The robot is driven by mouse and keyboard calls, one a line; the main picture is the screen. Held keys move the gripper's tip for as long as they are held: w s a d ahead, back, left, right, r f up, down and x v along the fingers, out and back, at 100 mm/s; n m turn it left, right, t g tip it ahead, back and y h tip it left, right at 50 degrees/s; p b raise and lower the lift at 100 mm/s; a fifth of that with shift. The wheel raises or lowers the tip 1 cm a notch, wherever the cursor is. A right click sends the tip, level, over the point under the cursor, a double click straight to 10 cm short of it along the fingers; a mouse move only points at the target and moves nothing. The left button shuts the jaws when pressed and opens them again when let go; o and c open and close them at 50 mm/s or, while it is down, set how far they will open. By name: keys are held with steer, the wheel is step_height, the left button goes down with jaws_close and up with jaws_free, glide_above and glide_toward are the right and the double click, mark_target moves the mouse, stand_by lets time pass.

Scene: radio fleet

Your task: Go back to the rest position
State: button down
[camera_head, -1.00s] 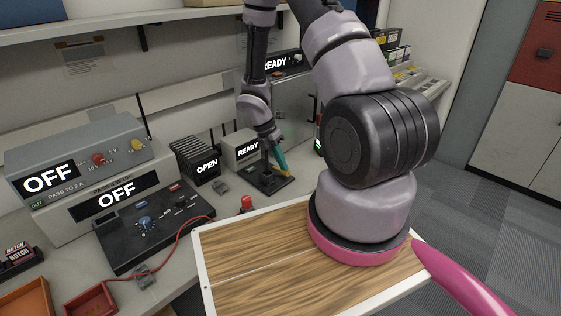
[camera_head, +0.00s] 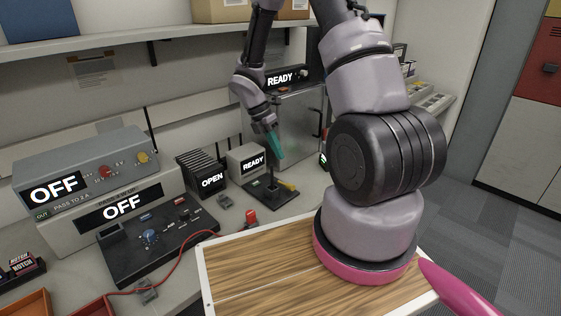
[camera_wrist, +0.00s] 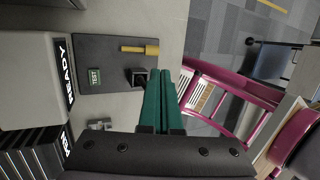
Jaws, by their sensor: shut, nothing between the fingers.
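My gripper (camera_head: 275,146) has green fingers and hangs above the back of the workbench, in front of the box marked READY. In the wrist view its two green fingers (camera_wrist: 158,100) lie side by side, closed, with nothing between them. Below the fingers is a black test pad (camera_head: 271,196) on the bench, with a dark square post and a yellow handle (camera_wrist: 140,49). The fingers are apart from the pad. The pad also shows in the wrist view (camera_wrist: 100,75), with a small TEST label.
A black box marked OPEN (camera_head: 205,172) and a grey box marked READY (camera_head: 246,160) stand left of the pad. Grey units marked OFF (camera_head: 115,195) and a black control panel (camera_head: 155,240) are further left. A shelf (camera_head: 150,33) runs above. A wooden board (camera_head: 260,262) lies in front.

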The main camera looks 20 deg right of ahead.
steer(key=s+r+m+t+y, duration=0.35)
steer(key=r+m, duration=0.95)
steer(key=r, duration=0.9)
steer(key=s+a+r+m+t+y, duration=0.1)
steer(key=s+r+m+t, duration=0.2)
steer(key=s+r+m, duration=0.3)
steer(key=s+a+r+m+t+y, duration=0.1)
steer(key=s+a+r+m+t, duration=0.1)
steer(key=s+r+m, duration=0.5)
steer(key=shift+s+a+r+m+t, duration=0.25)
steer(key=shift+m+t, duration=0.25)
steer(key=shift+t, duration=0.35)
